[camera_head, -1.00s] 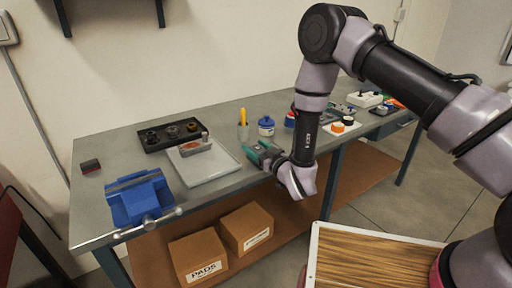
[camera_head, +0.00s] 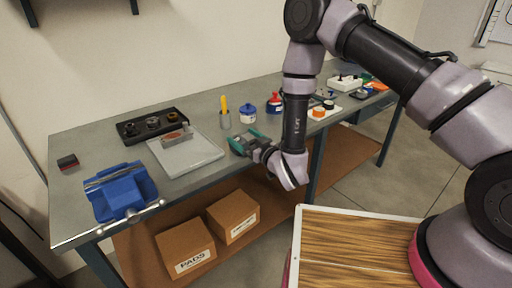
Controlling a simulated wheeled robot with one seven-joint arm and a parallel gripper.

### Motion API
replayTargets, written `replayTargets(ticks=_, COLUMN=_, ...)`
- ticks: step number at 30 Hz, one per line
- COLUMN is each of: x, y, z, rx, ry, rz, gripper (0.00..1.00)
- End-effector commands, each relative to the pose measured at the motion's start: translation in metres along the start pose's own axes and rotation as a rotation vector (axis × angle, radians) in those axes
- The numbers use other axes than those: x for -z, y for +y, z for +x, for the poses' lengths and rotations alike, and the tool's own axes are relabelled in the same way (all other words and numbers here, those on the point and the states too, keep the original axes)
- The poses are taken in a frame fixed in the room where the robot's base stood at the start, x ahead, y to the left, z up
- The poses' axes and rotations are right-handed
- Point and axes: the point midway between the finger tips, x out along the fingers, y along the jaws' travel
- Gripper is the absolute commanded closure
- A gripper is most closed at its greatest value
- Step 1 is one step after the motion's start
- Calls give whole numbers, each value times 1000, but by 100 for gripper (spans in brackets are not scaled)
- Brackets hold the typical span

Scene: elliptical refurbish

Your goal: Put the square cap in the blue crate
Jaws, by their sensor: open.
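My gripper (camera_head: 243,143) has teal fingers. It is open, with nothing seen between its fingers, low over the front part of the grey workbench (camera_head: 87,138), just right of the pale tray (camera_head: 205,157). I cannot make out a square cap for certain. Small orange and black caps (camera_head: 319,113) sit on a white board right of my arm, too small to tell their shape. I see no blue crate. The blue object at the bench's left end is a vise (camera_head: 122,192).
A black tray (camera_head: 136,141) with round parts stands at the back left. A pencil cup (camera_head: 225,119), a blue jar (camera_head: 248,114) and a red-and-blue bottle (camera_head: 273,103) stand behind my gripper. Cardboard boxes (camera_head: 186,248) sit on the lower shelf.

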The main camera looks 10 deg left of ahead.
Motion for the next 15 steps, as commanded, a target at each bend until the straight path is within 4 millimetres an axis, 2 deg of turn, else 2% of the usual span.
replayTargets(ticks=3, x=-2, y=2, z=-30, rx=-4, ry=-6, rz=3, gripper=0)
replayTargets(ticks=7, x=-2, y=1, z=-57, rx=-3, ry=-5, rz=3, gripper=0)
replayTargets(ticks=12, x=-1, y=0, z=-79, rx=-1, ry=-3, rz=2, gripper=0)
replayTargets(ticks=15, x=0, y=0, z=-85, rx=-1, ry=-1, rz=1, gripper=0)
